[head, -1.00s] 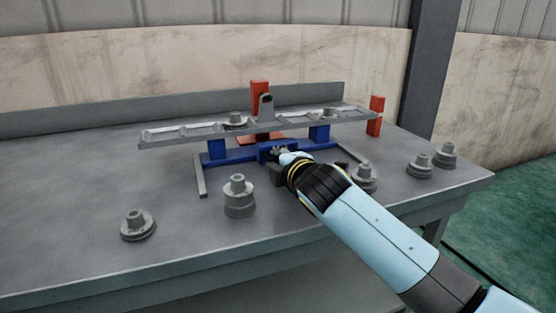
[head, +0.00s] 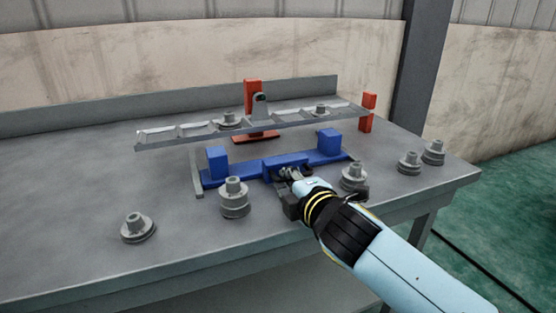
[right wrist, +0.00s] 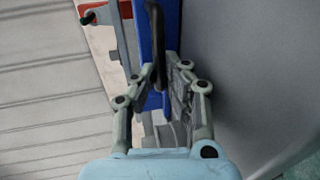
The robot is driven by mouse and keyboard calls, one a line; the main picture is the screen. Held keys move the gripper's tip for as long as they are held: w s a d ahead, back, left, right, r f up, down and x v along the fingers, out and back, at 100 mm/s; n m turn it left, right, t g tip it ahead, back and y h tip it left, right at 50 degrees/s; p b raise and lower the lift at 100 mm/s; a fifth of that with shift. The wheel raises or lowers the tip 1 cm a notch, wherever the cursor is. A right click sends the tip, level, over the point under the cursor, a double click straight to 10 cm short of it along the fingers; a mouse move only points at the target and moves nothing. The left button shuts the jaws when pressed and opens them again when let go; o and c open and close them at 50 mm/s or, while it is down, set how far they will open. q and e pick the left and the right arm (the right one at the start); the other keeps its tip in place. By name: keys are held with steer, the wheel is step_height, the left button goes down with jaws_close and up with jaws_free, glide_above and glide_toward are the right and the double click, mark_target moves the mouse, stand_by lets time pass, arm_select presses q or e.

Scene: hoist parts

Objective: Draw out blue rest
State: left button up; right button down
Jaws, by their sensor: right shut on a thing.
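The blue rest (head: 329,140) is a long blue bar with a raised block near each end and a central front piece. It lies on the table in front of the grey beam (head: 185,138), between two thin grey rails (head: 198,180). My right gripper (head: 288,176) is shut on the rest's front middle. In the right wrist view the fingers (right wrist: 165,88) close around a dark handle (right wrist: 155,40) beside the blue rest (right wrist: 172,25); the exact contact is partly hidden. My left gripper is not in view.
The beam carries stepped grey weights (head: 228,120) and hangs at a red stand (head: 253,96). A red post (head: 368,112) stands at its right end. Several weights stand in front, one (head: 234,198) close to the rest's left and another (head: 354,178) just right of my gripper.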

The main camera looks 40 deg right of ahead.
steer(key=shift+s+a, duration=0.1)
steer(key=shift+s, duration=0.3)
steer(key=c, duration=1.6)
jaws_free()
steer(key=shift+c, duration=0.2)
steer(key=v, duration=1.2)
